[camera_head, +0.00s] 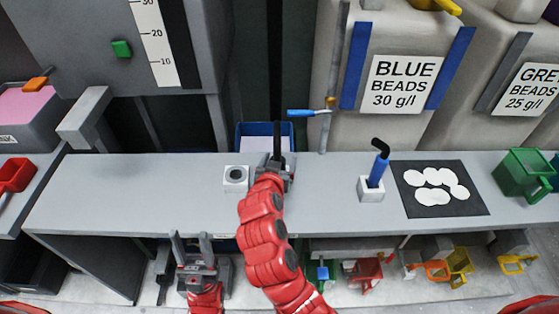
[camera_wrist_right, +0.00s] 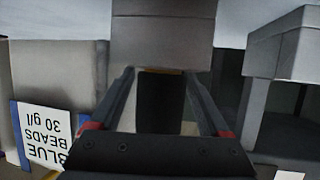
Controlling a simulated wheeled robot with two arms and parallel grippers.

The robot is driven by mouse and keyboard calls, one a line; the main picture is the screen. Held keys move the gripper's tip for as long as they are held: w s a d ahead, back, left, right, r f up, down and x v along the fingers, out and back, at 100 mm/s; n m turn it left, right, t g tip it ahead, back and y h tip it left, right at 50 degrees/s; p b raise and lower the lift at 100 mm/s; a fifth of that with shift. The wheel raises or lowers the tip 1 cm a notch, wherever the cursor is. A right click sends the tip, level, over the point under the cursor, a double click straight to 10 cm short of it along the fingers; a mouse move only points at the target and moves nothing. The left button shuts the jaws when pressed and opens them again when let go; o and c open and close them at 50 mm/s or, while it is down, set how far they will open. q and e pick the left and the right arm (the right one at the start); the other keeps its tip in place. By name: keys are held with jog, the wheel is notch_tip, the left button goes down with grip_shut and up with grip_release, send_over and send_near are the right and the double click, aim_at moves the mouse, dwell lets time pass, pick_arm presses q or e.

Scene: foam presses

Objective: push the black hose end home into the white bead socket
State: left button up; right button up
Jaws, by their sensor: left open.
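The black hose end (camera_head: 277,139) stands upright, rising from my right gripper (camera_head: 276,168) over the grey bench. In the right wrist view, the two fingers of that gripper (camera_wrist_right: 160,75) flank a dark piece, which looks like the hose end (camera_wrist_right: 160,102). The white bead socket (camera_head: 236,180), a small block with a dark round hole, sits on the bench just left of this gripper, apart from the hose. My left gripper (camera_head: 195,248) is open and empty, fingers up, in front of the bench. The hose's lower part is hidden by the right gripper.
A blue bin (camera_head: 245,130) stands behind the gripper. To the right are a white holder (camera_head: 371,190) with a blue and black tool (camera_head: 377,172), a black mat (camera_head: 473,205) with white pieces, and a green container (camera_head: 523,174). The bench left of the socket is clear.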

jog(key=shift+s, duration=0.1)
jog(key=shift+s+a, duration=0.1)
jog(key=shift+s, duration=0.15)
jog(key=p+v, duration=0.2)
jog(key=v, duration=0.6)
jog(key=p+v, duration=0.2)
jog(key=v, duration=0.6)
jog(key=shift+s+a+r, duration=0.1)
jog(key=shift+s+r, duration=0.15)
jog(key=shift+r, duration=0.15)
jog(key=shift+f, duration=0.1)
